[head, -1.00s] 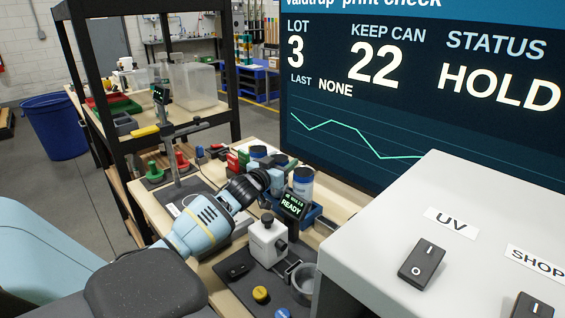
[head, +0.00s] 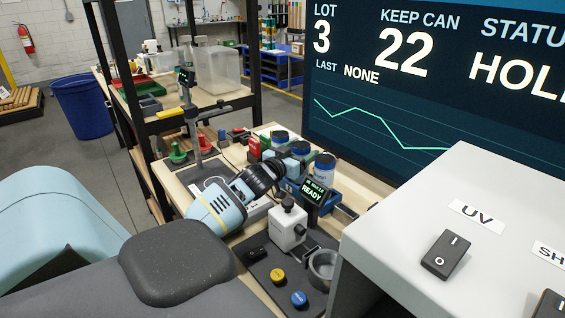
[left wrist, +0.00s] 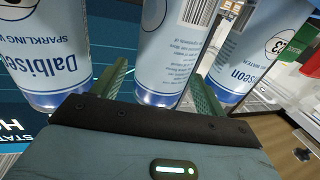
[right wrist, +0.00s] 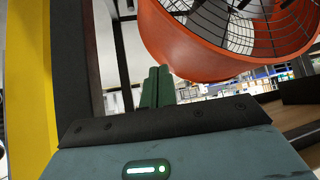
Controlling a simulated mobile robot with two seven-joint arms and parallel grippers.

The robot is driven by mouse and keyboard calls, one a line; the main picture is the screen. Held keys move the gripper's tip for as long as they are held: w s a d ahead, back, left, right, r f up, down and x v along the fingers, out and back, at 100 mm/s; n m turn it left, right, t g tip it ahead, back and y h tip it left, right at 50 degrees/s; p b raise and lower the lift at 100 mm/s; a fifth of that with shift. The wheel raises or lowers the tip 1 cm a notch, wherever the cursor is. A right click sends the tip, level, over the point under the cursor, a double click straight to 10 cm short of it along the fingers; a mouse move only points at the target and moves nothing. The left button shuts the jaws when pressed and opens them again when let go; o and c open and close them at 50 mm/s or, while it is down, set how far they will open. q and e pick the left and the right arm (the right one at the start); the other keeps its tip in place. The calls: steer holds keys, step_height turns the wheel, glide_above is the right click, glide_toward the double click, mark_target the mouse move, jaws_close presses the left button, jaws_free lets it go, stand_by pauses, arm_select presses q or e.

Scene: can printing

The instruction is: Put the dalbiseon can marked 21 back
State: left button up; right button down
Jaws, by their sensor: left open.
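Several white-and-blue Dalbiseon cans stand at a blue rack (head: 292,189) in the head view. In the left wrist view a middle can (left wrist: 172,50) with a barcode stands between the fingers of my left gripper (left wrist: 160,92), which is open. The ring on the middle can is cut off, so its number is not readable. A left can (left wrist: 45,55) and a right can (left wrist: 243,55), whose number seems to end in 3, flank it. In the head view my left gripper (head: 280,173) reaches in among the cans. My right gripper (right wrist: 156,86) is shut and empty, away from the cans.
A screen (head: 440,80) behind the cans reads KEEP CAN 22 and HOLD. A small display (head: 313,191) reads READY. A white press-like device (head: 288,225), yellow and blue buttons and a grey ring stand in front. A grey cabinet (head: 450,215) blocks the right. An orange fan (right wrist: 215,45) is near my right gripper.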

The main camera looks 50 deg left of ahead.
arm_select(q)
steer(key=s+d, duration=0.1)
steer(key=s, duration=0.8)
steer(key=shift+s+d, duration=0.2)
stand_by(0.4)
